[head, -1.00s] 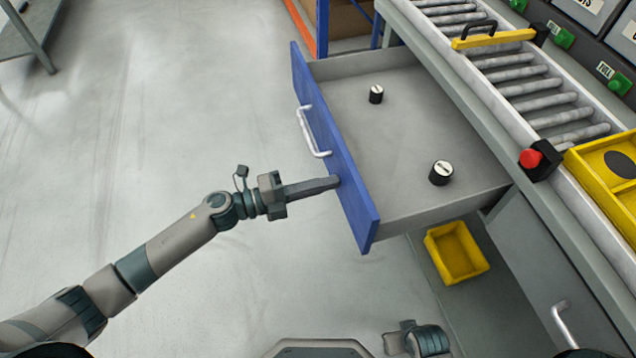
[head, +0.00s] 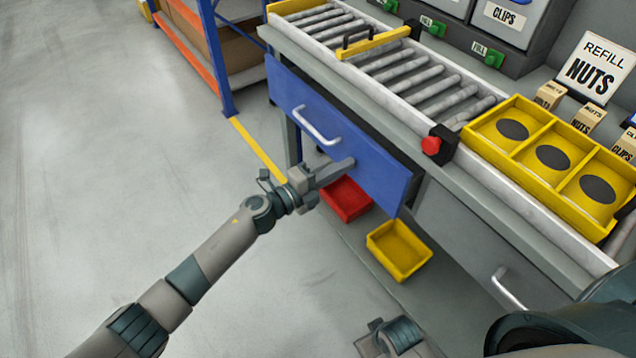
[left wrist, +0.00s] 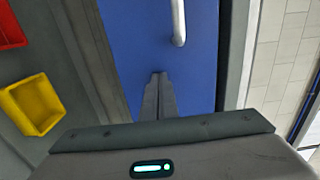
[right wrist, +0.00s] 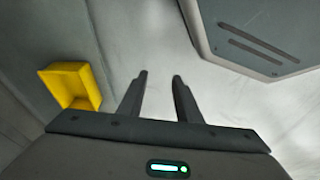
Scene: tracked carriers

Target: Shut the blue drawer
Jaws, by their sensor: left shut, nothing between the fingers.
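The blue drawer (head: 372,170) is under the roller bench, its front close to the bench and its inside out of sight. I cannot tell if a small gap is left. Its white handle (head: 316,126) faces the aisle. My left gripper (head: 349,162) is shut and empty, with its fingertips at the drawer front, right of and below the handle. In the left wrist view the shut fingers (left wrist: 158,76) point at the blue front (left wrist: 185,65), beside the handle (left wrist: 178,25). My right gripper (right wrist: 160,76) is open and empty, over the floor.
A red bin (head: 345,199) and a yellow bin (head: 400,250) stand low beneath the drawer. A grey front with a handle (head: 508,288) is to the right. A red button (head: 431,146) and a yellow divided tray (head: 560,190) are on the bench. The floor at left is clear.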

